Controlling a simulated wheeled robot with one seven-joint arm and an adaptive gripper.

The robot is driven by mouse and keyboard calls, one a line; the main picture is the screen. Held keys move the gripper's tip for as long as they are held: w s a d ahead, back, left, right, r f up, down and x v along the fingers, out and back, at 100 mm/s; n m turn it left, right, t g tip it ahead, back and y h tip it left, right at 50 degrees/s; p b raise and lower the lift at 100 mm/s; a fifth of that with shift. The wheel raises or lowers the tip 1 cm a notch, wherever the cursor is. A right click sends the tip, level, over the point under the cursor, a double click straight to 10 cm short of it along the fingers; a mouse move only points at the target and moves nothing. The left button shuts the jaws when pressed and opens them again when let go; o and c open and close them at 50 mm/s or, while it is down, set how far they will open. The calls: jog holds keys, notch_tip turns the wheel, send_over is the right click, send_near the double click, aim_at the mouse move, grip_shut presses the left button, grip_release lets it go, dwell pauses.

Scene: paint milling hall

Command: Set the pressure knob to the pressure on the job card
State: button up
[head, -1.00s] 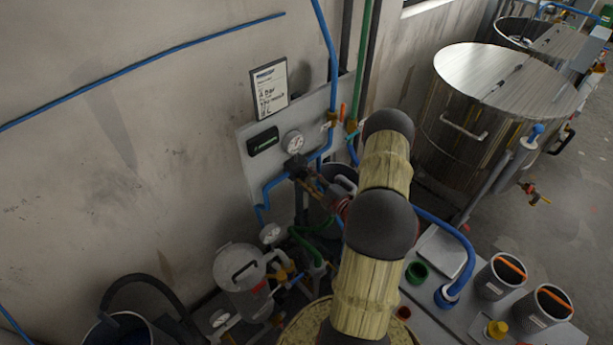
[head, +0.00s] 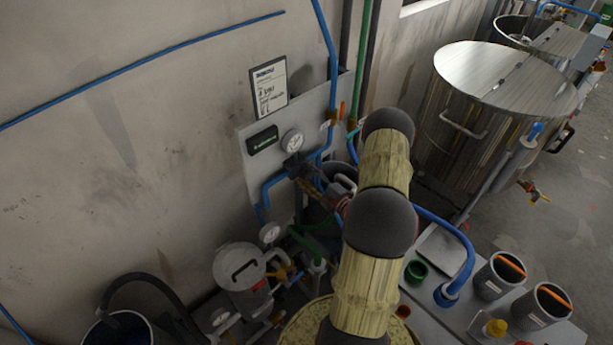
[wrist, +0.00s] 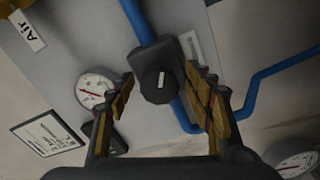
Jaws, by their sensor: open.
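The pressure knob (wrist: 158,86) is dark and faceted, with a pale mark on its face, on a dark regulator body below the round white gauge (head: 292,141). The gauge shows in the wrist view (wrist: 95,88); its reading is too small to tell. The job card (head: 270,88) hangs on the wall above the panel; its handwriting seems to include "bar", but I cannot read the number surely. It also shows in the wrist view (wrist: 48,135). My gripper (wrist: 161,77) is open, its fingers on either side of the knob with visible gaps. My arm hides part of the area in the head view.
A grey panel (head: 248,170) carries a dark green-lit box (head: 262,139) and blue pipes (head: 272,183). A second gauge (head: 270,233) and a grey pot (head: 240,268) stand below. A steel tank (head: 455,125) and a bench with dark cups (head: 498,280) are at right.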

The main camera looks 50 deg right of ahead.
jog(key=s+a, duration=0.1)
jog(key=s, duration=1.1)
jog(key=shift+a, duration=0.2)
